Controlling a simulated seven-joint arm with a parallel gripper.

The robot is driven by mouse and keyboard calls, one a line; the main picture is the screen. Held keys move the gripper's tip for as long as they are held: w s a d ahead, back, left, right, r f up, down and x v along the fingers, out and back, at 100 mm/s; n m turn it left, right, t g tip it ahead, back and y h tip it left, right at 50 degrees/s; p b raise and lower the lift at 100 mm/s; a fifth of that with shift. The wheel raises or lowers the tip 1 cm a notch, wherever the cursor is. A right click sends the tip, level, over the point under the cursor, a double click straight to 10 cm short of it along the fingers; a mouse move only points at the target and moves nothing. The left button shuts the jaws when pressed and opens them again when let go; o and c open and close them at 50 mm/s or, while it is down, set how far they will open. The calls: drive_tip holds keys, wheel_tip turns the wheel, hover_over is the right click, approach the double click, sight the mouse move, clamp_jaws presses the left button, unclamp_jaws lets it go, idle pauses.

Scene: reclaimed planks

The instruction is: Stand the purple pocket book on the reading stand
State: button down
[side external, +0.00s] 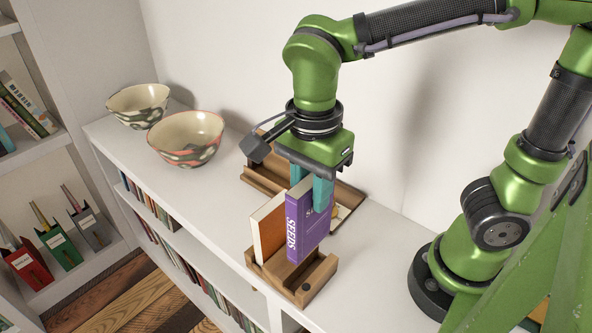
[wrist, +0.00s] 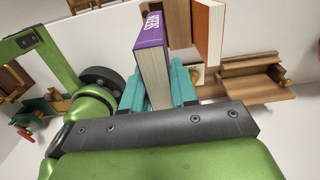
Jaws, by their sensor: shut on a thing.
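The purple pocket book (side external: 306,225), with SEEDS on its spine, is upright between the teal fingers of my gripper (side external: 311,187). The fingers are shut on its upper part. In the wrist view the book (wrist: 153,58) also sits between both fingers. Its lower end is at the front wooden holder (side external: 318,279); I cannot tell whether it touches the holder's floor. Behind the gripper is a long wooden piece with a ledge (side external: 262,178), which looks like the reading stand. My gripper hides part of it. It shows at the right in the wrist view (wrist: 262,82).
An orange-covered book (side external: 268,228) stands in the holder, just left of the purple book. Two patterned bowls (side external: 186,138) (side external: 139,104) are at the left on the white shelf top (side external: 222,208). A wall rises behind. A small cream item (side external: 340,214) is partly hidden behind the purple book.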

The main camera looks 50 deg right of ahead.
wheel_tip(320, 180, up, 6)
drive_tip(key=shift+r, duration=0.25)
drive_tip(key=w+d+m+y, duration=0.1)
drive_tip(key=w+d+m, duration=0.75)
drive_tip(key=w, duration=0.25)
drive_tip(key=w+d+m, duration=0.8)
drive_tip(key=w+m, duration=0.1)
drive_tip(key=w, duration=0.2)
wheel_tip(320, 180, down, 14)
drive_tip(key=shift+a+m, duration=0.1)
drive_tip(key=shift+m, duration=0.15)
drive_tip(key=c, duration=0.8)
unclamp_jaws()
drive_tip(key=shift+o, duration=0.4)
